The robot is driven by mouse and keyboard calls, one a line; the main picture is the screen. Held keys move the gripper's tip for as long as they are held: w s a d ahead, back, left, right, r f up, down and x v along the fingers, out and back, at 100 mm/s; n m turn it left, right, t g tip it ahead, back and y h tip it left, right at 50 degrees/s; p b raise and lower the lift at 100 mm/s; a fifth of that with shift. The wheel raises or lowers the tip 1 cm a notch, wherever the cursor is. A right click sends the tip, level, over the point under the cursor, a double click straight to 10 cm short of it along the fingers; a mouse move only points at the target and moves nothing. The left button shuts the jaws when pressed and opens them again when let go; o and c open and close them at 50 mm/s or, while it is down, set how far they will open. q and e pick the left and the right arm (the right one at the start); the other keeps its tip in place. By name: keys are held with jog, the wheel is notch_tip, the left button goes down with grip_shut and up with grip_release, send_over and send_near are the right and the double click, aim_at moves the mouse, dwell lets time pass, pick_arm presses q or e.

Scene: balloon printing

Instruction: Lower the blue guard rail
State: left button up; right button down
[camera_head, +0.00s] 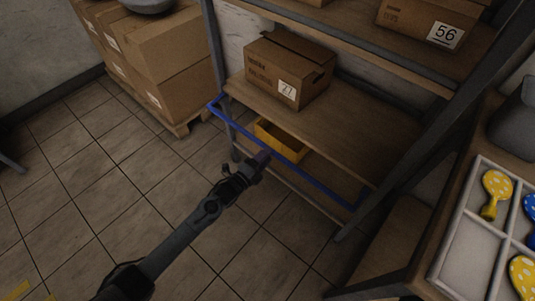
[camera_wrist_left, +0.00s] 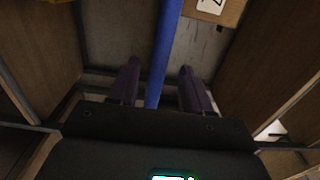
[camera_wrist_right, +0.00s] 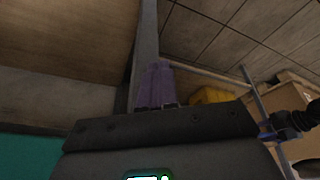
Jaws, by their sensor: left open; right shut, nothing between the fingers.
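The blue guard rail (camera_head: 322,187) runs slantwise across the front of the shelf rack at the lower wooden shelf's level. My left gripper (camera_head: 264,156) is at the rail's middle in the head view. In the left wrist view the rail (camera_wrist_left: 165,45) passes between the two spread fingers of that gripper (camera_wrist_left: 160,85). The fingers are open, with a gap on each side of the rail. My right gripper (camera_wrist_right: 154,86) shows only in its own wrist view, its fingers shut together and empty, close to a grey post.
A carton labelled 77 (camera_head: 286,77) stands on the shelf (camera_head: 335,120). A yellow bin (camera_head: 283,140) is below, behind the rail. Cartons on a pallet (camera_head: 178,62) stand at the left. A divided tray (camera_head: 468,245) with balloons is at the right.

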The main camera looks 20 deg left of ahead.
pick_arm(q)
jog(key=p+v, duration=0.3)
jog(key=v, duration=0.6)
jog(key=shift+s+r, duration=0.1)
